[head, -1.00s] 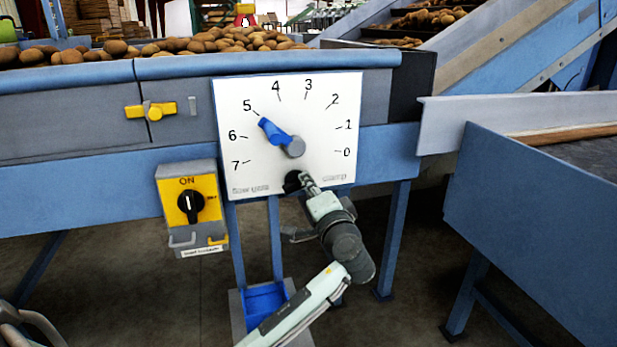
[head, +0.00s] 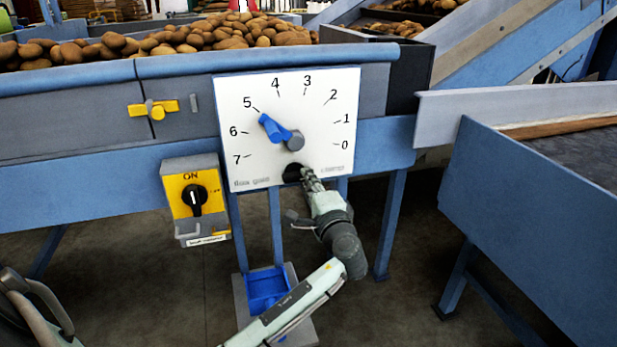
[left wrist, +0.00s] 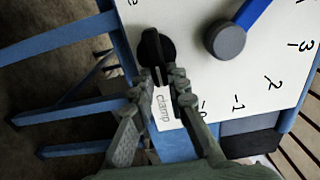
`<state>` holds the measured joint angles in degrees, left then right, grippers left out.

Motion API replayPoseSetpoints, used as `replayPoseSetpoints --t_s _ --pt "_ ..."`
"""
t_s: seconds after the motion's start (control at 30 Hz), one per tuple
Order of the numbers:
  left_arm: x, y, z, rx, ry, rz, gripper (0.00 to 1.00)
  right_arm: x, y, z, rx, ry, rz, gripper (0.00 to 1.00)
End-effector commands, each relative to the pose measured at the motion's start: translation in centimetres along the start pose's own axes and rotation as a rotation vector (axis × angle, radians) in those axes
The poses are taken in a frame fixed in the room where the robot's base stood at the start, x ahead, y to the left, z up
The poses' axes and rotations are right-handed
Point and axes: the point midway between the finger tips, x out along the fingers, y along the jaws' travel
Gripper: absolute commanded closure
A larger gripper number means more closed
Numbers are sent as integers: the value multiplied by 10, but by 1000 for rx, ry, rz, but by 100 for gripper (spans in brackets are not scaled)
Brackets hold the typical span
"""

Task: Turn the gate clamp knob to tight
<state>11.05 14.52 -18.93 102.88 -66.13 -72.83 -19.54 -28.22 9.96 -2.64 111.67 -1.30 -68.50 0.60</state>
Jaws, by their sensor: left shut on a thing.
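The gate clamp knob (head: 291,173) is a small black knob at the lower edge of the white dial plate (head: 325,115). My left gripper (head: 304,174) reaches it from below right and partly covers it. In the left wrist view, the two fingers (left wrist: 165,80) of my left gripper are closed around the raised grip of the black knob (left wrist: 154,48). The word "clamp" is printed beside the fingers. The knob's exact angle against its markings is hard to read. My right gripper is not in view.
A blue gate pointer (head: 273,129) above the knob points near 5. A yellow switch box (head: 190,196) marked ON hangs to the left. A blue side panel (head: 540,200) stands at the right. Potatoes (head: 200,40) lie on the conveyor above. Floor below is partly free.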

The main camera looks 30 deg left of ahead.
Motion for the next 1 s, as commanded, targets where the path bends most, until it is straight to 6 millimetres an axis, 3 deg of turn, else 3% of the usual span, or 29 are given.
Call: replayPoseSetpoints --t_s 0.37,0.4,0.53,0.87,1.0 --pt "0 2 0 10 -1 3 100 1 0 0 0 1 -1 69" --pt "0 2 0 10 -1 3 82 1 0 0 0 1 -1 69" --pt "0 2 0 8 0 2 66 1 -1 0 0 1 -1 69" --pt "-2 1 0 6 0 1 65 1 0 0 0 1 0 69" --pt "-17 2 0 4 2 4 65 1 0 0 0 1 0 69"
